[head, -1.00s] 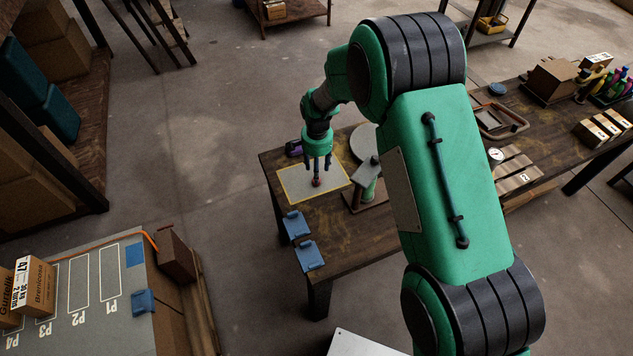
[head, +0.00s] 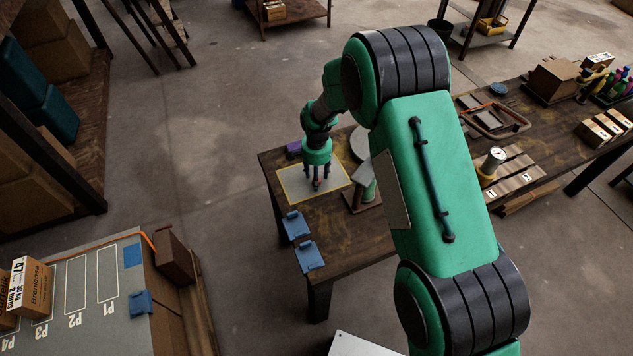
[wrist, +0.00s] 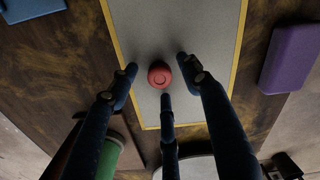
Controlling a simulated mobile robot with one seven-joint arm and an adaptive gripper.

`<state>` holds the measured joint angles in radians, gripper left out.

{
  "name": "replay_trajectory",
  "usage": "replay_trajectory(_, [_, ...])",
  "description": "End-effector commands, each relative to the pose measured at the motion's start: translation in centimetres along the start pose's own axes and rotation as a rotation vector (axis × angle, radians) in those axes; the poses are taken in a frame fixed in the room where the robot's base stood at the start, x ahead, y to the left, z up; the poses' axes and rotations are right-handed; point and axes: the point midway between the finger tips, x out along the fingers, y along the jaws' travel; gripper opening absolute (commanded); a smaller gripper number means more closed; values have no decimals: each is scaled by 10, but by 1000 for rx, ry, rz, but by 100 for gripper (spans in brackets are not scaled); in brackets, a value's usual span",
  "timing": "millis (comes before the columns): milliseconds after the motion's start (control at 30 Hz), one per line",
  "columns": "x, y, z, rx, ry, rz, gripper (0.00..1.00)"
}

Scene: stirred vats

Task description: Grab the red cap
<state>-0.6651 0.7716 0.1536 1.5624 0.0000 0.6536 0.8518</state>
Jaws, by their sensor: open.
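The red cap (wrist: 159,74) is a small round piece on a grey mat with a yellow border (wrist: 185,25). In the wrist view my gripper (wrist: 160,82) has its three dark fingers open around the cap, with a gap on each side. In the head view my gripper (head: 316,186) points down over the mat (head: 295,192), and the red cap (head: 317,183) shows as a small spot between the fingers. Whether any fingertip touches the cap, I cannot tell.
A purple block (wrist: 290,58) lies beside the mat. A green post on a wooden base (head: 369,192) and a round grey disc (head: 362,142) stand to the right. Two blue clips (head: 296,225) sit at the table's near left edge. Bare wood separates them from the mat.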

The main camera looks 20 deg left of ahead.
Motion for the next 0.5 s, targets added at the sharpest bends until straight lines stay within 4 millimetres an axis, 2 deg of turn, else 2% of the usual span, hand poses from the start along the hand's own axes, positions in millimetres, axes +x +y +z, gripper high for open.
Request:
replay_trajectory(300, [0, 0, 0, 0, 0, 0, 48])
replay_trajectory(467, [0, 0, 0, 0, 0, 0, 19])
replay_trajectory(500, [0, 0, 0, 0, 0, 0, 17])
